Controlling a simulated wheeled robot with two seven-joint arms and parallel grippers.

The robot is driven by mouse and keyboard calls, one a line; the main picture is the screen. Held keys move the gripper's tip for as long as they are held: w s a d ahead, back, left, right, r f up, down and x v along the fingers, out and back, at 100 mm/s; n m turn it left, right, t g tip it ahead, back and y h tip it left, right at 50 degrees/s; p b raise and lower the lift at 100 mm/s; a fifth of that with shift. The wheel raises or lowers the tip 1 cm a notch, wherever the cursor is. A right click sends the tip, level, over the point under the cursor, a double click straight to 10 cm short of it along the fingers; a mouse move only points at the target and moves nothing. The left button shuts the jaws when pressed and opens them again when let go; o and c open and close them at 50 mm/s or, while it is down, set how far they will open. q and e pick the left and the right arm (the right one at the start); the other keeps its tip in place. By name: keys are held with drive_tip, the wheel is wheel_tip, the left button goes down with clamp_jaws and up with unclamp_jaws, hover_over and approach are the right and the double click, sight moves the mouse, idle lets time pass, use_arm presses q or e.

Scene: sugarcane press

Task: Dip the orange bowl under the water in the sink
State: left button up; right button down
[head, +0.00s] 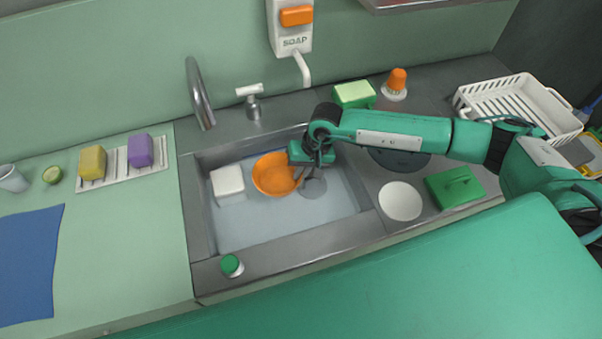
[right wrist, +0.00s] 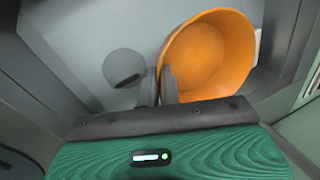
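The orange bowl (head: 271,174) is inside the sink (head: 240,268), over its far middle part, with its open side up. Pale blue-grey water (head: 270,222) covers the sink floor. I cannot tell how far the bowl sits in or above the water. My right gripper (head: 301,178) reaches in from the right, at the bowl's right rim. In the right wrist view the two fingers (right wrist: 168,86) are close together with the wall of the bowl (right wrist: 212,55) between them. My left gripper is not in view.
A white block (head: 228,181) is left of the bowl in the sink. The faucet (head: 200,95) stands behind. A white plate (head: 400,201) and green box (head: 455,188) are right. The sink's front area is clear.

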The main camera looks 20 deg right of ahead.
drive_tip(key=shift+r+p, duration=0.85)
drive_tip(key=shift+r, duration=2.05)
